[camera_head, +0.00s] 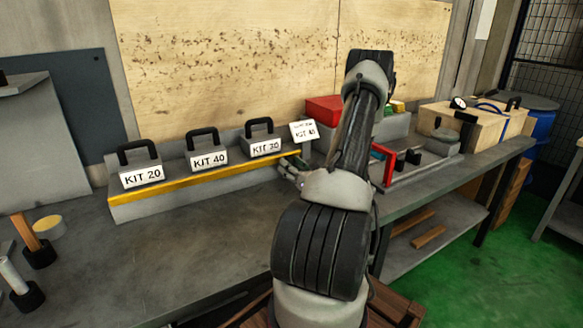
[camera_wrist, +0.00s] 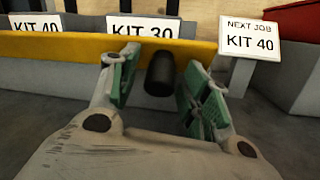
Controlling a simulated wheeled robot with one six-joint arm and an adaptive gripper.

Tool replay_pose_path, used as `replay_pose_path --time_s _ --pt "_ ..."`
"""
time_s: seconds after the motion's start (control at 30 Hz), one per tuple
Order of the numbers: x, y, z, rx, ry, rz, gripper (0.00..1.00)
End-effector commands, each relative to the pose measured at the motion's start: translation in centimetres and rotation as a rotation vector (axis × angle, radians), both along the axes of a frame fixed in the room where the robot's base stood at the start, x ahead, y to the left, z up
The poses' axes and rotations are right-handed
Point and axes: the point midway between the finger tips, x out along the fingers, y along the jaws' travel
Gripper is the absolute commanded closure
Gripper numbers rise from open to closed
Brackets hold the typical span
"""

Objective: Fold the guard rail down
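The guard rail is a long yellow bar (camera_head: 205,177) along the front of the grey kit rack, raised in front of the kits. In the wrist view the yellow rail (camera_wrist: 62,46) crosses the picture, with a dark cylindrical knob (camera_wrist: 160,74) sticking out towards me. My gripper (camera_wrist: 160,88) is open, its green-padded fingers on either side of the knob, with gaps to it. In the head view my gripper (camera_head: 291,171) is at the rail's right end, partly hidden by my arm; the knob cannot be made out there.
Kits labelled KIT 20 (camera_head: 142,176), KIT 40 (camera_head: 208,160) and KIT 30 (camera_head: 265,147) stand behind the rail. A "NEXT JOB KIT 40" sign (camera_wrist: 251,40) is close to my right finger. A red box (camera_head: 322,108) stands behind. The bench front (camera_head: 190,240) is clear.

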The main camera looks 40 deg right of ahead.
Motion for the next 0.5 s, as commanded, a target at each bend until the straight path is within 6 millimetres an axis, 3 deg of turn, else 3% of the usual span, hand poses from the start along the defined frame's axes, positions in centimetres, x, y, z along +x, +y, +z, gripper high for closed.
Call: replay_pose_path --time_s 0.27,0.5 --pt "0.0 -0.1 1.1 -0.003 -0.002 0.000 0.53" --pt "0.0 0.0 5.9 -0.006 -0.004 0.000 0.53"
